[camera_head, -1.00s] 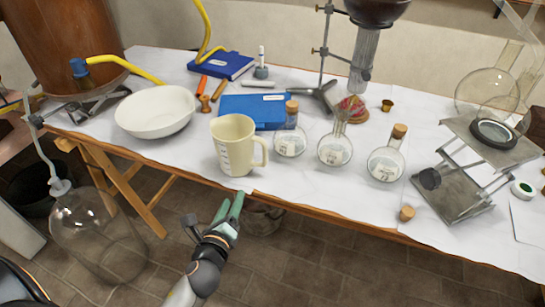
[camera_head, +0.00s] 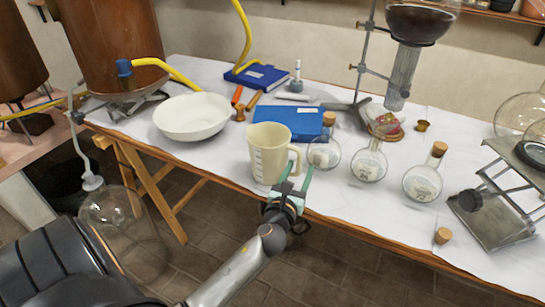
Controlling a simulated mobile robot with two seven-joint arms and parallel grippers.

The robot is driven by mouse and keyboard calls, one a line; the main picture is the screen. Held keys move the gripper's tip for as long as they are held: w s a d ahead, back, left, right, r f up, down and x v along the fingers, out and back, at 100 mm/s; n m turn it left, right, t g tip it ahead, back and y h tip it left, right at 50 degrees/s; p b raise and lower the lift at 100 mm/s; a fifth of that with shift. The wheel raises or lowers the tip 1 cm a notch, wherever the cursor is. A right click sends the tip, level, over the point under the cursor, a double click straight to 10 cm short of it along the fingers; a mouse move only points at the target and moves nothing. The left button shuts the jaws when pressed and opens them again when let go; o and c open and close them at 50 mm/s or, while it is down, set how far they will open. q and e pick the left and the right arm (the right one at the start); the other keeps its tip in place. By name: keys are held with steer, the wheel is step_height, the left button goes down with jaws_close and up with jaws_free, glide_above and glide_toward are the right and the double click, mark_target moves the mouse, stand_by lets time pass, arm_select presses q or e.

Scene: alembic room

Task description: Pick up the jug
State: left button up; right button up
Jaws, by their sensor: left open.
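The cream jug (camera_head: 267,157) stands upright near the front edge of the table, with its handle on the right side and measuring marks on its front. My left gripper (camera_head: 293,183) is just in front of the jug, at the table's front edge and under the handle in the picture. Its two green fingers are apart, with nothing seen between them. The left finger overlaps the jug's lower right side in the picture; I cannot tell if it touches. My right gripper is not in view.
A white bowl (camera_head: 192,119) stands left of the jug. A blue book (camera_head: 287,121) lies behind it. Several corked round flasks stand to the right, the nearest one (camera_head: 324,150) close to the handle. A metal jack stand (camera_head: 494,212) is at the far right. A cork (camera_head: 443,236) lies near the front edge.

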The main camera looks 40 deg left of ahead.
arm_select(q)
steer(key=shift+a+x, duration=0.15)
steer(key=shift+x, duration=1.25)
steer(key=shift+a+x, duration=0.15)
steer(key=shift+x, duration=1.25)
steer(key=shift+s, duration=0.2)
jaws_close()
